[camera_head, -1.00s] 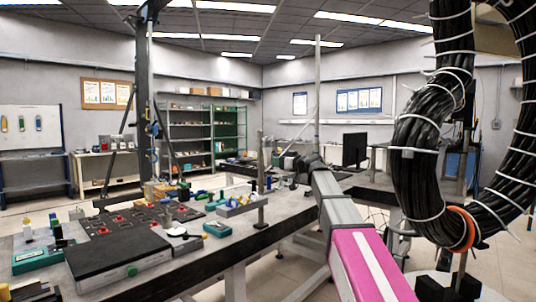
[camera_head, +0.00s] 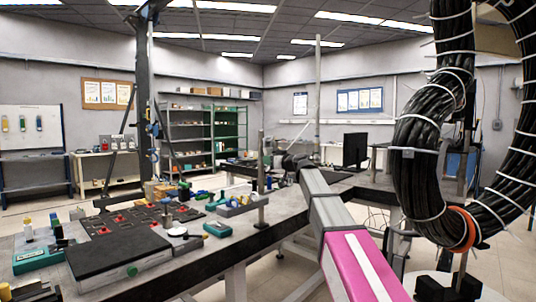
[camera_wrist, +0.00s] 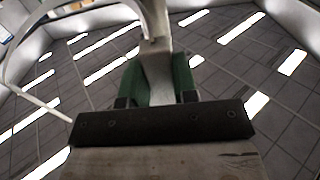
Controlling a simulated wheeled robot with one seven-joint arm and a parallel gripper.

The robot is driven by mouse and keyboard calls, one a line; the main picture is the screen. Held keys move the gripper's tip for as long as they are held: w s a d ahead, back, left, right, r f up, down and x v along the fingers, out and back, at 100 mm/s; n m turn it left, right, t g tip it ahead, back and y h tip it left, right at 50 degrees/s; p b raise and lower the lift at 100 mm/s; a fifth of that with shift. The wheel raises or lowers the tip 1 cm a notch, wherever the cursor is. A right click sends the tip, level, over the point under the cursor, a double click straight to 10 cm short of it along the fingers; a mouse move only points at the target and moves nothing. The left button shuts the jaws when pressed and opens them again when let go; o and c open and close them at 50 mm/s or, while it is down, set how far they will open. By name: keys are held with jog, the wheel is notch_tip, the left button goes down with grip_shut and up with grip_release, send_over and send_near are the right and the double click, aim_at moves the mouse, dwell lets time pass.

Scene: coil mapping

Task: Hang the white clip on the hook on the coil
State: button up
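The black cable coil (camera_head: 418,165) hangs at the right in the head view, bound with white ties and an orange ring (camera_head: 463,229) low down. A small pale tab (camera_head: 408,152) shows on its left side; I cannot tell whether it is the hook. In the wrist view, my gripper (camera_wrist: 157,82) has its two green fingers shut on the white clip (camera_wrist: 157,62), whose body rises upward out of the picture. In the head view, my arm reaches away over the bench, left of the coil and apart from it; the clip is not discernible there.
A long workbench (camera_head: 165,275) runs along the left with a black-topped box (camera_head: 115,255), a tool board (camera_head: 140,218) and small parts. A tall dark post (camera_head: 143,100) rises from it. A monitor (camera_head: 355,150) stands behind. Open air lies between my arm and the coil.

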aim_at(270, 153)
jog(key=shift+r, duration=0.1)
dwell(0.3)
jog(key=shift+s+d+r, duration=0.3)
jog(key=shift+d+r, duration=0.05)
jog(key=shift+r, duration=0.3)
jog(key=shift+s+d+r, duration=0.25)
jog(key=shift+d+r, duration=0.05)
jog(key=shift+r, duration=0.3)
jog(key=shift+s+d, duration=0.1)
jog(key=shift+d, duration=0.05)
jog(key=shift+v, duration=1.25)
jog(key=shift+s+d, duration=0.1)
jog(key=shift+s+d, duration=0.35)
jog(key=shift+d, duration=0.1)
dwell(0.3)
